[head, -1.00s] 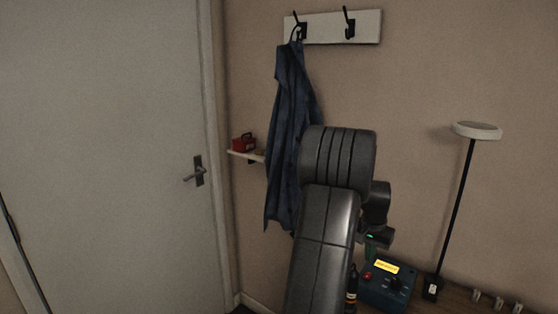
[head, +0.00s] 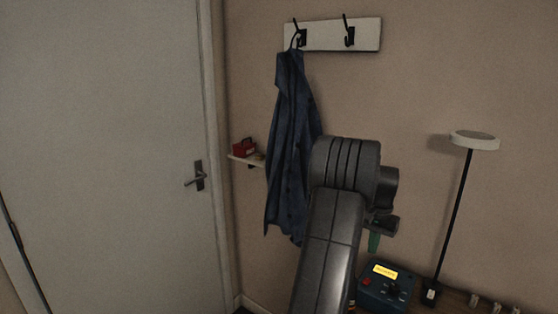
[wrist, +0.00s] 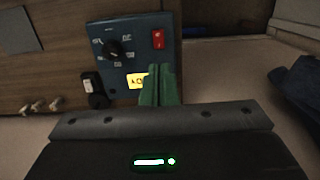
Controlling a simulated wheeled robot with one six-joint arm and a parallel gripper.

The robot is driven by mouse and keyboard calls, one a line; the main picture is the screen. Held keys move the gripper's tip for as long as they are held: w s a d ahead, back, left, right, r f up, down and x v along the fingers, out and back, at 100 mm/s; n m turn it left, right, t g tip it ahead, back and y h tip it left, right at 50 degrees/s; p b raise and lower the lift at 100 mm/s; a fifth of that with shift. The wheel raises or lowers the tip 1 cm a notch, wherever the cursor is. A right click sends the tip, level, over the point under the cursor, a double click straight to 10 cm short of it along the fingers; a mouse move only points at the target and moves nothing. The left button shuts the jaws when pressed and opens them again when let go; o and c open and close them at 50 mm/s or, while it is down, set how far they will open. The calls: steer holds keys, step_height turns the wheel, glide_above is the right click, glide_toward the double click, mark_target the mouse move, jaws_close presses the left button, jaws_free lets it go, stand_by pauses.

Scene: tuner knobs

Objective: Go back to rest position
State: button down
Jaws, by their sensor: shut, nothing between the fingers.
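My gripper (wrist: 159,88) shows in the wrist view as green fingers held together, with nothing between them. In the head view its green tip (head: 374,242) hangs below my wrist, above and to the left of the blue tuner box. The tuner box (head: 375,298) stands on the wooden surface at the lower right. It has a lit yellow display (head: 385,271) and a red switch (head: 366,282). In the wrist view the box (wrist: 133,63) shows a black knob (wrist: 112,48) with markings around it and a red switch (wrist: 158,39). The fingers overlap the edge of its display in that picture.
A lamp (head: 458,215) with a round white head stands right of the box, with several small pale items (head: 492,304) beside it. A blue coat (head: 288,150) hangs from a hook rack (head: 331,35). A small shelf (head: 246,159) and a door (head: 110,150) are at left.

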glide_above(365, 280)
steer(key=f, duration=0.5)
steer(key=shift+w+d+f, duration=0.15)
steer(key=shift+d, duration=0.1)
steer(key=shift+f+h+b, duration=0.25)
steer(key=shift+h+b, duration=0.05)
steer(key=shift+b, duration=0.1)
steer(key=shift+s+a+f+t+h+b, duration=0.1)
steer(key=shift+s+t+h+b, duration=0.1)
steer(key=shift+t+b, duration=0.25)
steer(key=shift+s+a+f+t+h+b, duration=0.1)
steer(key=shift+t+h+b, duration=0.1)
steer(key=shift+t+b, duration=0.25)
step_height(365, 280, up, 10)
steer(key=s+a+p, duration=0.1)
steer(key=p, duration=0.1)
steer(key=shift+r+p, duration=0.15)
steer(key=shift+p, duration=0.15)
steer(key=shift+s+p, duration=0.15)
steer(key=shift+p, duration=0.25)
steer(key=shift+f+p, duration=2.05)
steer(key=shift+f, duration=0.85)
